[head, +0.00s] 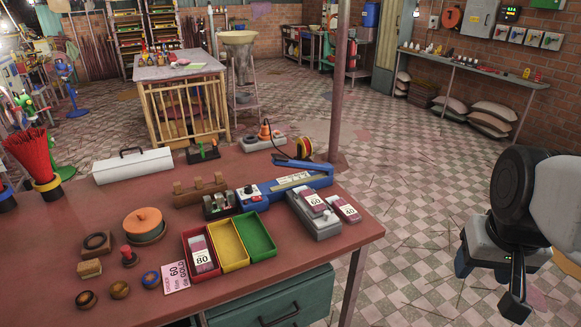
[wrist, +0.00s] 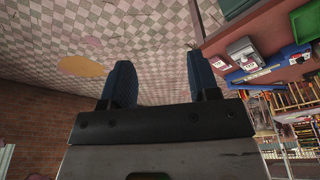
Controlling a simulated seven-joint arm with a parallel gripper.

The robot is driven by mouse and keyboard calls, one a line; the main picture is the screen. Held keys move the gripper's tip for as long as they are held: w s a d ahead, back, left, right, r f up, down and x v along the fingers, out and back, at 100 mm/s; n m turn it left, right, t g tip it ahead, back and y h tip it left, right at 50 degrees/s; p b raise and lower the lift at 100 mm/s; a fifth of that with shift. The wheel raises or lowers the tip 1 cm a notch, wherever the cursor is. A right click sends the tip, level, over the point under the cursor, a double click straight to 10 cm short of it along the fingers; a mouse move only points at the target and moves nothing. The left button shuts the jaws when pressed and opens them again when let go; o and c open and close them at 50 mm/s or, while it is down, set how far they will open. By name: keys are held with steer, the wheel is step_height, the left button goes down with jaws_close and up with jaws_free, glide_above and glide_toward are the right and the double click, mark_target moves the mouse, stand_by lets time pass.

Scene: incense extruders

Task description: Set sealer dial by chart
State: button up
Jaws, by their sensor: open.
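The blue sealer (head: 285,186) lies on the red-brown bench with its blue arm (head: 303,164) raised. A small round dial (head: 249,191) sits at its left end; its setting is too small to read. A pale printed label (head: 292,180), perhaps the chart, lies along its top. A pink order card (head: 176,278) shows "60" and "GOLD". My gripper (head: 514,302) hangs at the lower right, off the bench and well apart from the sealer. In the wrist view, its blue fingers (wrist: 160,70) are spread and empty, and the sealer (wrist: 264,72) shows at the right.
Pink packs marked 60 (head: 313,202) and 40 (head: 347,209) lie on and beside a grey device (head: 318,226). A pack marked 80 (head: 201,255) is in the red tray (head: 190,234), beside yellow (head: 229,245) and green (head: 257,236) trays. Floor between gripper and bench is clear.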

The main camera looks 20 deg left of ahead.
steer(key=w+a+r+n, duration=0.3)
steer(key=w+a, duration=0.7)
steer(key=w, duration=0.5)
steer(key=n+g, duration=0.2)
steer(key=n, duration=0.7)
glide_above(248, 186)
steer(key=f, duration=1.9)
steer(key=shift+s+d+f, duration=0.1)
steer(key=shift+d, duration=0.15)
steer(key=shift+a+f+n, duration=0.25)
steer(key=shift+f+n, duration=0.05)
steer(key=shift+f, duration=0.1)
steer(key=shift+f, duration=3.8)
